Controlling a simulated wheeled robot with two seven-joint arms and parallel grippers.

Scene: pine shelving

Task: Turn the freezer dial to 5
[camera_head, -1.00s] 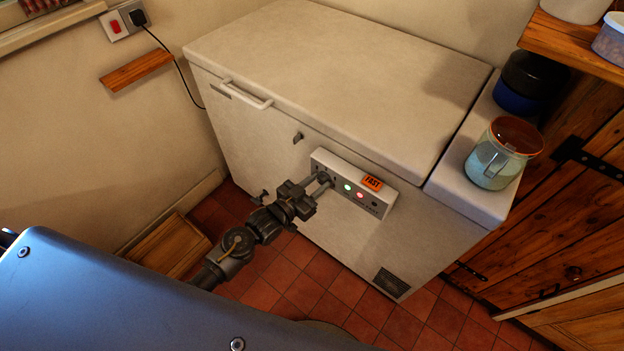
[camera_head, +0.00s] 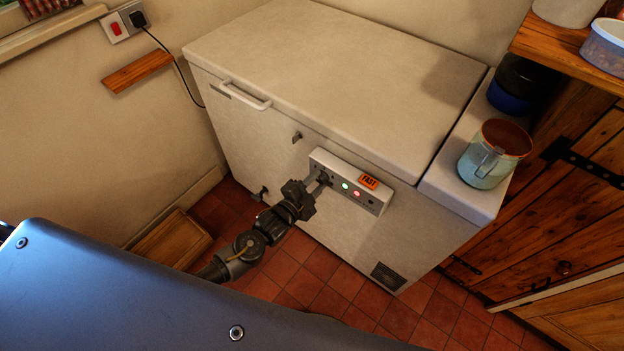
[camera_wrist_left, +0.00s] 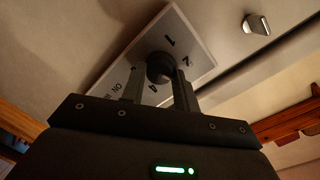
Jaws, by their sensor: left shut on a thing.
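The white chest freezer (camera_head: 330,65) stands against the wall. Its control panel (camera_head: 365,193) on the front has a green light, a red light and an orange FAST label. My left gripper (camera_head: 323,180) is at the panel's left end, shut on the dial. In the left wrist view the dark round dial (camera_wrist_left: 160,68) sits between the two fingers of the left gripper (camera_wrist_left: 160,88). Some printed numbers show around it, but the 5 and the dial's pointer cannot be made out. My right gripper is not in view.
A blue-green mug (camera_head: 494,154) and dark blue containers (camera_head: 515,85) stand on the ledge at the freezer's right. A wooden box (camera_head: 172,240) is on the tiled floor at left. The freezer lid (camera_head: 340,60) is closed, with a handle (camera_head: 245,95).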

